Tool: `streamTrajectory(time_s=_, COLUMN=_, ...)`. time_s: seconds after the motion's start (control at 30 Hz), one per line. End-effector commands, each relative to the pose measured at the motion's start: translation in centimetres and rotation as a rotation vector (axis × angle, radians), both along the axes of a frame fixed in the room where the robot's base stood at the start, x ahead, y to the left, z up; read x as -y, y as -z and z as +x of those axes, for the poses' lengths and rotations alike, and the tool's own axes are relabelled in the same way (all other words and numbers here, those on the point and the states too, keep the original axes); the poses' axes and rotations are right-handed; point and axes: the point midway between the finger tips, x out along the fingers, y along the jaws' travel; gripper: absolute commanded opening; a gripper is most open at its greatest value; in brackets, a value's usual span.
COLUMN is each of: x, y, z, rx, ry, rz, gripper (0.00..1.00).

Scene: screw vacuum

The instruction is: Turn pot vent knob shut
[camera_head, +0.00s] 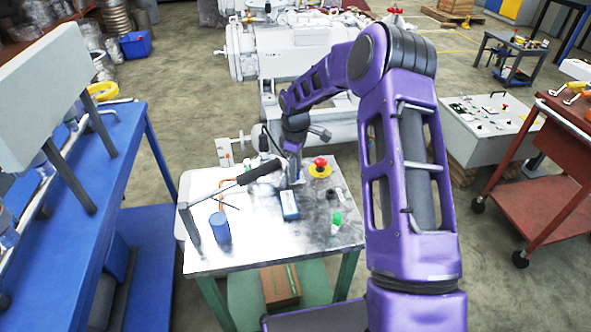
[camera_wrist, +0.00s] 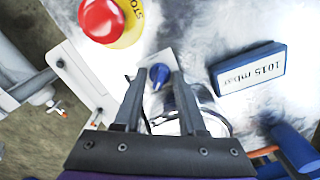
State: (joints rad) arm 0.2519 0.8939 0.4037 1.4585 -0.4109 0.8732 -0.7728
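A small blue knob (camera_wrist: 158,73) shows in the wrist view, just ahead of and between my fingertips; I take it as the vent knob. A clear, shiny round rim (camera_wrist: 213,118), perhaps of the pot, is partly hidden behind my right finger. My gripper (camera_wrist: 155,80) is open, its two dark fingers on either side of the knob. I cannot tell whether they touch it. In the head view my gripper (camera_head: 294,175) points down over the metal-topped table (camera_head: 262,235), and the knob is hidden there.
A red stop button (camera_head: 320,162) on a yellow disc stands close to my gripper. A blue display (camera_head: 289,205) reads 1015 mbar in the wrist view. A black-handled lever (camera_head: 259,172), a blue cylinder (camera_head: 220,227) and a green-topped part (camera_head: 336,220) are also on the table.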

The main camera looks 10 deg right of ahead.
Motion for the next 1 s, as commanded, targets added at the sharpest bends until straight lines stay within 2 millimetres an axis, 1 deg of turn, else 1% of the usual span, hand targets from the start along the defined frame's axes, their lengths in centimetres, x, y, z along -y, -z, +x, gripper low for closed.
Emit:
streamTrajectory(time_s=0.03, x=0.00, y=-0.01, z=0.01, rx=0.000, ry=0.000, rz=0.000, gripper=0.30)
streamTrajectory(time_s=0.2, x=0.00, y=-0.02, z=0.01, rx=0.000, ry=0.000, rz=0.000, gripper=0.00)
streamTrajectory(time_s=0.47, x=0.00, y=-0.05, z=0.01, rx=0.000, ry=-0.005, rz=0.000, gripper=0.00)
streamTrajectory(time_s=0.63, x=0.01, y=-0.10, z=0.00, rx=-0.001, ry=-0.045, rz=0.000, gripper=0.00)
streamTrajectory(time_s=0.77, x=0.01, y=-0.13, z=-0.02, rx=-0.001, ry=-0.111, rz=0.000, gripper=0.00)
streamTrajectory(time_s=1.0, x=0.05, y=-0.17, z=-0.04, rx=-0.001, ry=-0.301, rz=0.000, gripper=0.00)
